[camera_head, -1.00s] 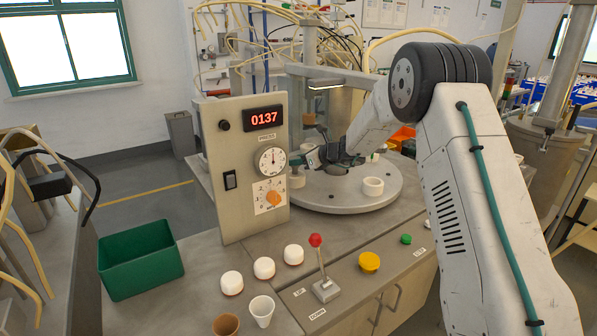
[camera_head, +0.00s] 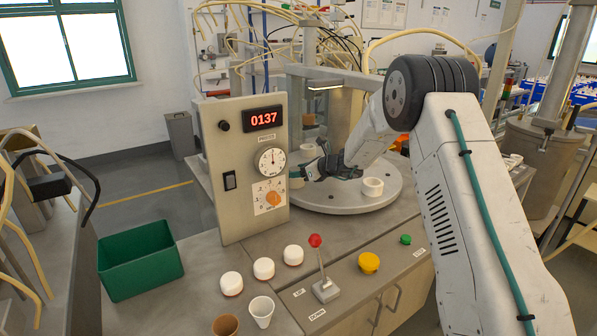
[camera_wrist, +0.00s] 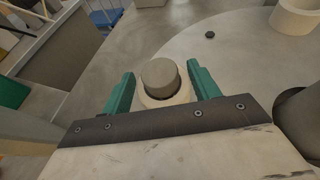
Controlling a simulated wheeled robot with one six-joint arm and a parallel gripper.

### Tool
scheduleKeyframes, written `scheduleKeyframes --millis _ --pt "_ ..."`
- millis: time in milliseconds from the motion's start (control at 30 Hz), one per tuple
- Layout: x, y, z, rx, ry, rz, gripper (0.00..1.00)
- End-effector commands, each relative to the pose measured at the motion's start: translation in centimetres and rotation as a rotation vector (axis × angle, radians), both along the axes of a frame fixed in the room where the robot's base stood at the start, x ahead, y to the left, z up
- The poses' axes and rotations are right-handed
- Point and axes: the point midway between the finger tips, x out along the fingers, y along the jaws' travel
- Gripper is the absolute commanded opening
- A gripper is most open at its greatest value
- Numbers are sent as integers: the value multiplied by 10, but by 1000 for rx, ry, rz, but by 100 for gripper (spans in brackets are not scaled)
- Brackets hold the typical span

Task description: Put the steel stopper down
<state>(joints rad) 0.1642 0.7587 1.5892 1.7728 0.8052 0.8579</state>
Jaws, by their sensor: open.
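A grey, round-topped plug, which looks like the steel stopper (camera_wrist: 160,75), sits in a cream ring-shaped holder (camera_wrist: 152,101) in the wrist view. My gripper (camera_wrist: 162,70) is open, with one green finger on each side of the stopper and a visible gap to each. In the head view my gripper (camera_head: 303,173) is low over the left side of the round grey turntable (camera_head: 335,207), close to the control panel. The stopper cannot be made out there, hidden by the gripper and panel edge.
A cream ring (camera_head: 373,186) stands on the turntable to the right of my gripper. The upright control panel (camera_head: 240,165) is close on the left. White-capped pieces (camera_head: 264,268), a red-knobbed lever (camera_head: 316,241) and a yellow button (camera_head: 369,263) are on the bench in front.

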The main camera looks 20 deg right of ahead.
Motion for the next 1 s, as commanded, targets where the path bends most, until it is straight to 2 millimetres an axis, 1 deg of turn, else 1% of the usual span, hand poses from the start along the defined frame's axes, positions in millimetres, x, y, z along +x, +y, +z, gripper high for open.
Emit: scheduleKeyframes --millis 67,167,500,633,833,933,1000 --pt "0 0 3 -1 -1 0 60" --pt "-7 -7 9 -1 -1 -1 60" --pt "-58 -51 36 0 -2 -3 60" --pt "-73 -63 44 0 -2 -1 60" --pt "-84 -71 49 0 0 -1 60" --pt "-85 -72 50 -1 -1 2 60" --pt "-89 -68 55 -17 -9 21 60"
